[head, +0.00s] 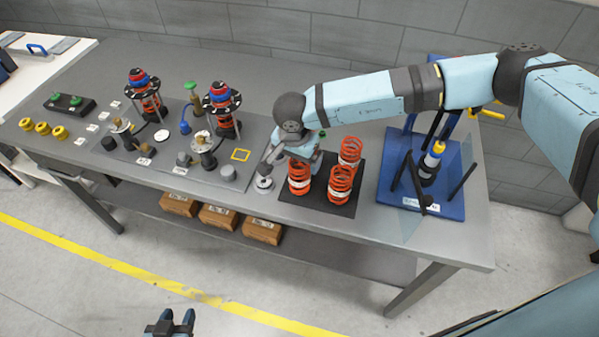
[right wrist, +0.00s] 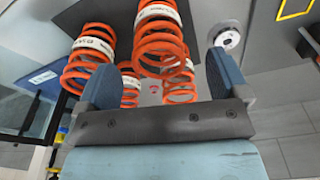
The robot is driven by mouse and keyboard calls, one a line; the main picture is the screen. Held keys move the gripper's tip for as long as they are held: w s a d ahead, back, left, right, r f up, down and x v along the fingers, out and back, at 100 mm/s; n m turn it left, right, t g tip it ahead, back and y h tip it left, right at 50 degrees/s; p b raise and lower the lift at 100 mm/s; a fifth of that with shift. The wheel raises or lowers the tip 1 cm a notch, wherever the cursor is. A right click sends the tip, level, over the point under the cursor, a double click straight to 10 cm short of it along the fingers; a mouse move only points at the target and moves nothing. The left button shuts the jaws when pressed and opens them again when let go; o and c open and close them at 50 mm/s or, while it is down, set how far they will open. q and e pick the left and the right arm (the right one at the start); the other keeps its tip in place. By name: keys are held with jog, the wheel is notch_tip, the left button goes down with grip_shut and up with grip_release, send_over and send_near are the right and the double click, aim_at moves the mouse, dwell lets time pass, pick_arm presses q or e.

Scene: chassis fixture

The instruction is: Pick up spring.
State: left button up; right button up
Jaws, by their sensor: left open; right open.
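Several orange coil springs with white bands stand upright on a dark mat (head: 318,203). In the head view I see a front-left spring (head: 299,180), a front-right spring (head: 340,186) and a back-right spring (head: 350,150). My right gripper (head: 290,163) is at the left side of this group and partly hides it. In the right wrist view its open fingers (right wrist: 163,80) are spread, with one spring (right wrist: 160,38) showing in the gap; contact cannot be told. Another spring (right wrist: 90,58) is outside the left finger. My left gripper (head: 170,325) is open and empty, low in front of the table.
A blue fixture (head: 425,195) with a clear panel stands right of the mat. A round metal piece (head: 263,184) lies left of it. Assembled struts (head: 223,110), small parts and yellow rings (head: 42,128) fill the table's left. Boxes (head: 218,216) sit on the lower shelf.

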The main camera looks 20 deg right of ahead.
aim_at(299, 167)
jog(key=f, duration=0.1)
jog(key=f+p, duration=0.1)
jog(key=f, duration=0.2)
jog(key=shift+w+d+f+p, duration=0.2)
jog(key=shift+w+d+p, duration=0.05)
jog(key=shift+d+p, duration=0.1)
jog(key=shift+f, duration=0.3)
jog(key=shift+c, duration=0.6)
jog(key=c, duration=1.1)
